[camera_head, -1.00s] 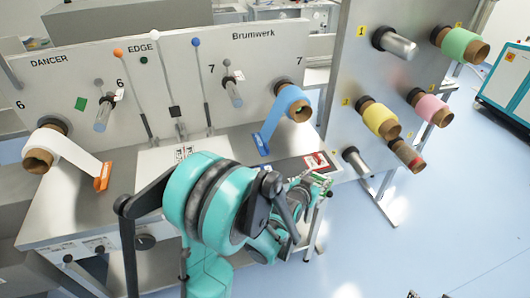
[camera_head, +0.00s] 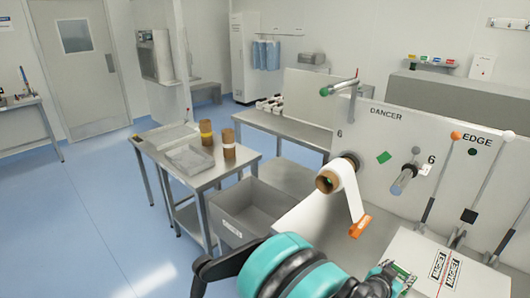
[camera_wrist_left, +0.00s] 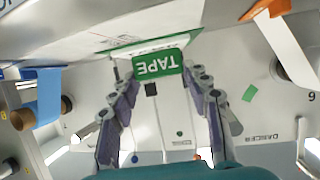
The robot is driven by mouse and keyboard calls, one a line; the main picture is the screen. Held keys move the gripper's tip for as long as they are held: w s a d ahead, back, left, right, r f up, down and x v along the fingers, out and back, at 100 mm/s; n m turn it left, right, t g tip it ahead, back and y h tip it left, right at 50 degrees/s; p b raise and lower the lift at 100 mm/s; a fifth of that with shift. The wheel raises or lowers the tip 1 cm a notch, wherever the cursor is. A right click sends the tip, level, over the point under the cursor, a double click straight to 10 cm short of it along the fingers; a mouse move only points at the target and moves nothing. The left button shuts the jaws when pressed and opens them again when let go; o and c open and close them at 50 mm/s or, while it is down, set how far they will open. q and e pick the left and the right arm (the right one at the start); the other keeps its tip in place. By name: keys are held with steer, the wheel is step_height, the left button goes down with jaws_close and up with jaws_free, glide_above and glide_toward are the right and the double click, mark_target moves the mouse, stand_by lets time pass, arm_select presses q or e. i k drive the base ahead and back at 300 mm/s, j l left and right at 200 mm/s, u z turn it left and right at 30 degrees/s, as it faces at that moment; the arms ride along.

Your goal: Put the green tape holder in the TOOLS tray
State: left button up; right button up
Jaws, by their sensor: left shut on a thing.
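The green tape holder (camera_wrist_left: 160,64), marked TAPE, sits between the fingers of my left gripper (camera_wrist_left: 165,90) in the left wrist view. That gripper is shut on it. In the head view the gripper (camera_head: 392,280) is at the bottom right, above the machine's bench, with a bit of green holder (camera_head: 402,268) showing. Two shallow trays stand on the side table at the left: a nearer grey one (camera_head: 190,158) and a farther one (camera_head: 168,134). No TOOLS label is readable on either. My right gripper is out of view.
Brown cores (camera_head: 229,150) stand beside the trays on the steel side table (camera_head: 205,182). A deep grey bin (camera_head: 240,228) stands between that table and the machine. A white roll (camera_head: 345,178) with an orange tab juts from the panel. The blue floor at the left is clear.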

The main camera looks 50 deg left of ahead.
mark_target(182, 157)
steer(key=j+u, duration=0.1)
steer(key=j, duration=0.35)
steer(key=i+j+u, duration=0.15)
steer(key=j, duration=0.25)
steer(key=j+u, duration=0.1)
steer(key=j, duration=0.35)
steer(key=i+j+u, duration=0.1)
steer(key=j, duration=0.3)
steer(key=i+j+u, duration=0.15)
steer(key=j, duration=0.25)
steer(key=j+u, duration=0.1)
steer(key=j, duration=0.3)
steer(key=i+j+u, duration=0.1)
steer(key=j, duration=0.3)
steer(key=i+j, duration=1.1)
steer(key=j, duration=0.1)
